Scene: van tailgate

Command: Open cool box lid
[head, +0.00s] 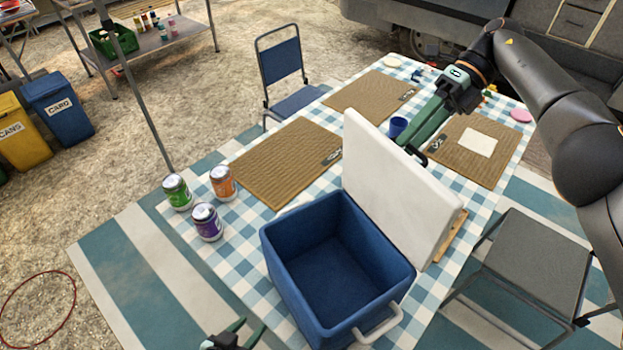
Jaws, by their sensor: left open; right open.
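The blue cool box (283,277) stands on the checked table, with a handle at its front right. Its white lid (390,185) stands raised and tilted back along the far right side, leaving the box open. The inside looks empty. My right gripper (413,149) is open just behind the lid; its fingertips are partly hidden by the lid, and I cannot tell whether they touch it. My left gripper (250,328) is open and empty at the bottom edge, left of the box and apart from it.
Green (177,192), orange (223,183) and purple (207,222) cans stand left of the box. A grey folding chair (530,255) stands at the right.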

